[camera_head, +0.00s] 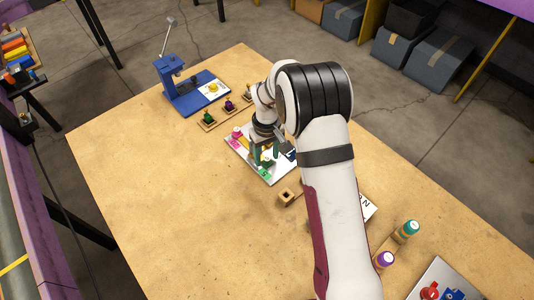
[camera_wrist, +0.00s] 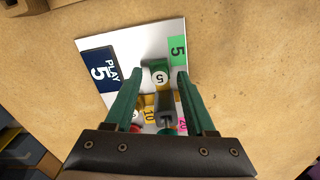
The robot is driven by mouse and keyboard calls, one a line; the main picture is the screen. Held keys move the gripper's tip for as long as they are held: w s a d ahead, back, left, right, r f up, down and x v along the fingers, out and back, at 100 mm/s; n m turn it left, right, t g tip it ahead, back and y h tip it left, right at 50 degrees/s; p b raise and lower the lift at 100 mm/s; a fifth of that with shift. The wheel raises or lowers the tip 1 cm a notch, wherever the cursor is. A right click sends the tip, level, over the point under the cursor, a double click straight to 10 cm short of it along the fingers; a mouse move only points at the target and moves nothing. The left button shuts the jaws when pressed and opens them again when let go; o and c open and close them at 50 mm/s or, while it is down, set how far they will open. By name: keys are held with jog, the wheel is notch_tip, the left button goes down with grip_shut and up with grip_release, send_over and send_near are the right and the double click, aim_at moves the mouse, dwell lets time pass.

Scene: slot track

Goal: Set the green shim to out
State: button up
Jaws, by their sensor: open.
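My gripper (camera_wrist: 157,80) is open, with two green fingers over a white board (camera_wrist: 150,38). I cannot tell from the pictures which green piece is the shim.
Beside the green-topped piece are a purple-topped piece (camera_head: 229,105) and another holder. A blue stand (camera_head: 186,92) is behind them. Teal and purple-topped cylinders (camera_head: 407,231) stand at right. The left tabletop is clear.

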grip_shut()
